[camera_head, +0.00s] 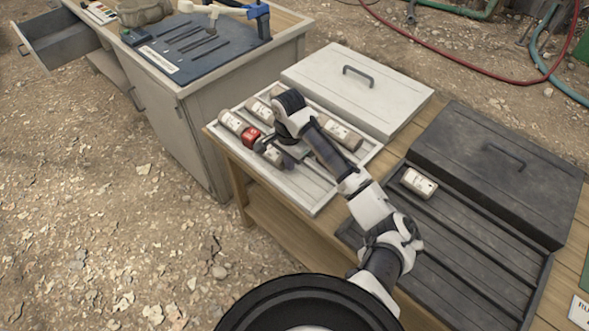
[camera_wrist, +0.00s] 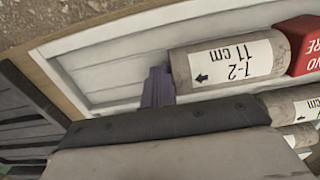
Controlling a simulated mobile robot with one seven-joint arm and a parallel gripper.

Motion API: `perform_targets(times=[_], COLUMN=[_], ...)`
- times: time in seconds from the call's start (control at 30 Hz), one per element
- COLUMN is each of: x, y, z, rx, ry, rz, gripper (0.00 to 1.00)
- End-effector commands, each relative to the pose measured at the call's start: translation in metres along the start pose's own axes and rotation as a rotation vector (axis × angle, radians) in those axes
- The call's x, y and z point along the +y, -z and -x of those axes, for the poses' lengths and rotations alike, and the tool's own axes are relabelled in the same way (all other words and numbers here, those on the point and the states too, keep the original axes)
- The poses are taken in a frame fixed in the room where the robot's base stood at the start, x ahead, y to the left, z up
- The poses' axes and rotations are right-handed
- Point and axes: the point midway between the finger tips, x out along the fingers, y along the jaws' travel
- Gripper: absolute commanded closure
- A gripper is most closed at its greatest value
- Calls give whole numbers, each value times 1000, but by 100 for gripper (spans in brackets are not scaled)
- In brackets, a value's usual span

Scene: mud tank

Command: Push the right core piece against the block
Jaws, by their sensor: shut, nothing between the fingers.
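The right core piece (camera_wrist: 228,66), a grey-brown cylinder with a white label reading "7-2 11 cm", lies in a groove of the white tray (camera_wrist: 110,68). The red block (camera_wrist: 306,45) sits at its far end in the wrist view; they look touching or nearly so. In the head view the piece (camera_head: 272,155) is partly hidden by my arm, right of the red block (camera_head: 250,137). My gripper (camera_wrist: 157,88) is shut and empty, its purple-grey fingers at the piece's free end, in or just above the groove. I cannot tell whether they touch it.
Another core piece (camera_head: 232,121) lies left of the block, and more lie in the neighbouring rows. A white lid (camera_head: 355,90) is behind the tray. A dark tray (camera_head: 470,235) holding one core piece (camera_head: 419,183) stands to the right.

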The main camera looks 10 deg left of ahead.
Motion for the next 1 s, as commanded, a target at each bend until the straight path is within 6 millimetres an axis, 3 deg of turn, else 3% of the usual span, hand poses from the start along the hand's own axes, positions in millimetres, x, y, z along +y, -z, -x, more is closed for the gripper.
perform_targets(times=[0.37, 1.0], x=[-9, 20], y=[0, 0], z=[1, 24], rx=[1, 0], ry=[0, -1], rz=[-1, 0], gripper=[100, 100])
